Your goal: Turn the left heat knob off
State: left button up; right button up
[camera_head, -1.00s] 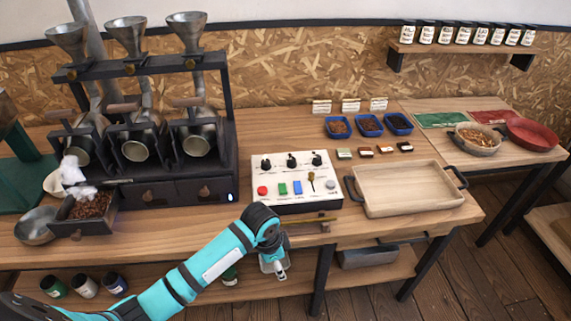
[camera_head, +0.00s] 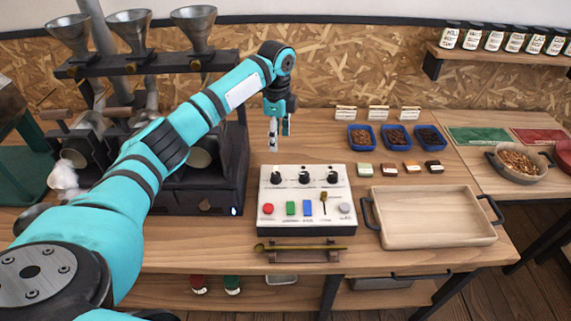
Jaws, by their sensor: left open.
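A white control panel (camera_head: 293,195) stands on the wooden bench with three black heat knobs along its back row. The left heat knob (camera_head: 278,179) is at the panel's upper left; its exact setting is too small to read. My left gripper (camera_head: 279,144) points down, open and empty, above and behind the left knob, apart from it. The middle knob (camera_head: 304,177) and the right knob (camera_head: 332,177) are uncovered. My right gripper is not in view.
The roaster with its funnels (camera_head: 132,28) stands to the left, partly behind my left arm. A brass scoop (camera_head: 300,247) lies on a rest in front of the panel. A wooden tray (camera_head: 435,210) is to the right, with blue bean trays (camera_head: 397,137) behind it.

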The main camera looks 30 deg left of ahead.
pick_arm(q)
jog(key=a+r, duration=0.1)
jog(key=p, duration=0.1)
send_over(276, 174)
notch_tip(276, 174, down, 5)
notch_tip(276, 174, down, 10)
jog(key=shift+f+p, duration=0.2)
jog(key=shift+p, duration=0.65)
jog(key=shift+a+f, duration=0.1)
jog(key=shift+f, duration=0.3)
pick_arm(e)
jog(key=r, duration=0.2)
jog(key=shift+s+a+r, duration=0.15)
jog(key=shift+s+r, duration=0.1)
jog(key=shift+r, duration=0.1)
pick_arm(q)
jog(key=shift+c, duration=0.2)
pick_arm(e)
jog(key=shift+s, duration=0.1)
pick_arm(q)
jog(key=c, duration=1.1)
